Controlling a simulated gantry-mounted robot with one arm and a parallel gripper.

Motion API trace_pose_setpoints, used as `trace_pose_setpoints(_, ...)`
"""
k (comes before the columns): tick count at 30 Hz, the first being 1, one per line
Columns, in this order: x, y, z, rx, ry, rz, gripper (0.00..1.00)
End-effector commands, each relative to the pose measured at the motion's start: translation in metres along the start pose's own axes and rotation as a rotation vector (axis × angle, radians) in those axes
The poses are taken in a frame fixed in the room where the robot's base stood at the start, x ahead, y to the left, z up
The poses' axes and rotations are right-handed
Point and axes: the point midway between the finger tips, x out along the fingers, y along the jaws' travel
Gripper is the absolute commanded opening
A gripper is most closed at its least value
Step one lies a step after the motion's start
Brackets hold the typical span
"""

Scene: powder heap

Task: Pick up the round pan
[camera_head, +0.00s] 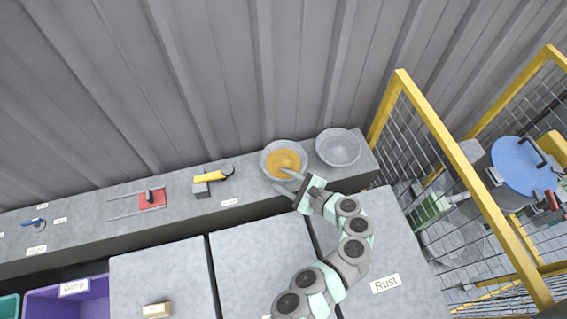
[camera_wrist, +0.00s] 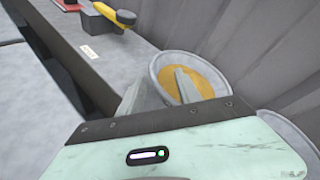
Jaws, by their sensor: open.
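A round grey metal pan (camera_head: 268,163) with yellow-brown powder (camera_head: 284,161) in it stands on the long grey shelf against the wall. My gripper (camera_head: 284,181) is open at the pan's front right side. One finger reaches over the pan's rim and the other is outside, in front of it. In the wrist view the pan (camera_wrist: 160,62) is just beyond my gripper (camera_wrist: 160,88), with one finger seen against the powder. I cannot tell whether a finger touches the pan. A second round pan (camera_head: 338,147), empty, stands to the right, and its edge shows in the wrist view (camera_wrist: 288,128).
A yellow-handled tool (camera_head: 213,176), a red tool (camera_head: 152,199) and a blue tool (camera_head: 34,224) lie farther left on the shelf. A yellow mesh fence (camera_head: 470,185) stands close on the right. Grey bench tops, one labelled Rust (camera_head: 385,284), lie in front. A purple bin (camera_head: 68,305) is at lower left.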

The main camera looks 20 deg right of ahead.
Motion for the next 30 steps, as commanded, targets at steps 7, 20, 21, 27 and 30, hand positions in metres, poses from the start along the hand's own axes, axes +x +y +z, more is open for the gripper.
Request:
trace_pose_setpoints(7,0.029,0.001,0.000,-0.001,-0.001,0.003,0.41)
trace_pose_setpoints(20,0.051,0.000,-0.001,-0.002,0.002,0.000,0.41)
trace_pose_setpoints(21,0.051,0.000,0.000,-0.002,0.002,0.000,0.37)
trace_pose_setpoints(27,0.051,0.000,0.000,-0.002,0.002,0.000,0.21)
trace_pose_setpoints(30,0.051,0.000,-0.001,-0.001,0.002,0.000,0.13)
